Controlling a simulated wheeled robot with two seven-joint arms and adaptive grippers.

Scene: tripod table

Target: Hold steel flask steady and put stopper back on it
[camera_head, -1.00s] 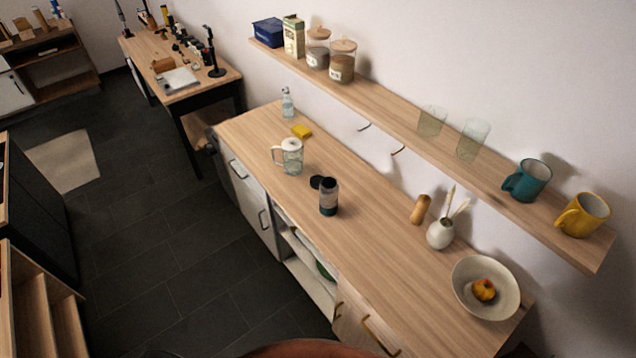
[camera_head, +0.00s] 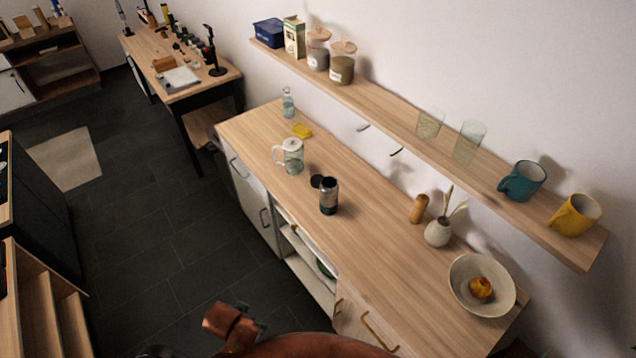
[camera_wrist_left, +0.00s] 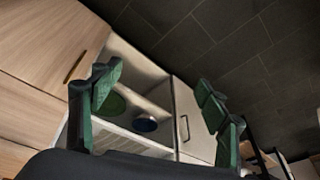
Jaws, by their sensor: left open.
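The steel flask (camera_head: 328,197), with a dark lower part, stands upright and open on the wooden counter. The black stopper (camera_head: 316,182) lies on the counter just behind and left of it, apart or nearly so; I cannot tell which. My left gripper (camera_wrist_left: 158,86) shows in the left wrist view with its green fingers spread wide and nothing between them. It faces the cabinet front and floor, away from the flask. Neither flask nor stopper shows in that view. A copper-coloured part of my arm shows at the bottom of the head view. My right gripper is not in view.
On the counter (camera_head: 370,255), a glass jug (camera_head: 290,157) stands behind the flask, with a yellow sponge (camera_head: 302,131) and bottle (camera_head: 288,103) beyond. A wooden mill (camera_head: 419,209), white vase (camera_head: 438,232) and bowl (camera_head: 461,297) stand right. A wall shelf (camera_head: 395,118) overhangs the back.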

